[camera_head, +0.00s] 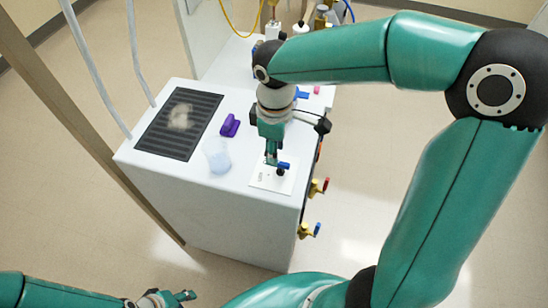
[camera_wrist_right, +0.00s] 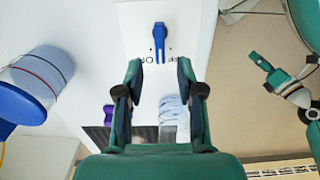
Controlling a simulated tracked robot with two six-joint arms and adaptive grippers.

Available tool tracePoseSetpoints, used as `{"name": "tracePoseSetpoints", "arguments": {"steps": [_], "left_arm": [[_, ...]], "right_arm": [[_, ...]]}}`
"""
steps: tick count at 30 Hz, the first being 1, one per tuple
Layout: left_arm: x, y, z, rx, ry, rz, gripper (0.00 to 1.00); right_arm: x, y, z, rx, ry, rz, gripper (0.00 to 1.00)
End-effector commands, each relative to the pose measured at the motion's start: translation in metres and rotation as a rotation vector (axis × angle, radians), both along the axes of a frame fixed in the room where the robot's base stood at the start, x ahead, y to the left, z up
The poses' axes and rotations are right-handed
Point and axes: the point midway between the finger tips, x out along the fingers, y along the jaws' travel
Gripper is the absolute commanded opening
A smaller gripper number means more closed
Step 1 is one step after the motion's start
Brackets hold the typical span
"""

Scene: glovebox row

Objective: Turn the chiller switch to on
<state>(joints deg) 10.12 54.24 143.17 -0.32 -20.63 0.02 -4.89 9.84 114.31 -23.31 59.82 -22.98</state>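The chiller is a white box (camera_head: 230,225) with a switch plate (camera_head: 262,183) on its top, near the right front corner. The blue switch knob (camera_wrist_right: 160,42) stands on the plate in the right wrist view, its slotted end pointing toward my gripper. Printed letters beside it are partly hidden. In the head view a blue bit of the knob (camera_head: 284,166) shows beside my fingers. My right gripper (camera_wrist_right: 160,66) is open and empty, pointing down at the plate (camera_head: 272,160), with the knob just beyond its fingertips. My left gripper (camera_wrist_right: 283,70) is away from the chiller, fingers apart; it is cut off in the head view.
Hoses (camera_head: 96,70) hang at the left. The floor around is clear.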

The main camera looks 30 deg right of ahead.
Motion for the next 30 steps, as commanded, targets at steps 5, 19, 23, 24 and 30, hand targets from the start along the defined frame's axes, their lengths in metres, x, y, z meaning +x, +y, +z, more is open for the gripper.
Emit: {"name": "tracePoseSetpoints", "arguments": {"steps": [5, 19, 23, 24, 30], "left_arm": [[0.000, 0.000, -0.001, 0.000, 0.000, 0.000, 0.40], [0.000, 0.000, -0.002, 0.000, 0.000, 0.000, 0.40], [0.000, 0.000, -0.002, 0.000, 0.000, 0.000, 0.40], [0.000, 0.000, -0.002, 0.000, 0.000, 0.000, 0.40], [0.000, 0.000, -0.002, 0.000, 0.000, 0.002, 0.40]], "right_arm": [[0.000, 0.000, -0.026, 0.000, 0.003, 0.001, 0.38], [0.000, 0.001, -0.038, 0.000, 0.000, 0.001, 0.38], [0.000, 0.001, -0.038, 0.000, 0.000, 0.001, 0.16], [0.000, 0.001, -0.038, 0.000, 0.000, 0.001, 0.09], [0.000, 0.004, -0.038, 0.001, -0.001, 0.002, 0.00]]}}
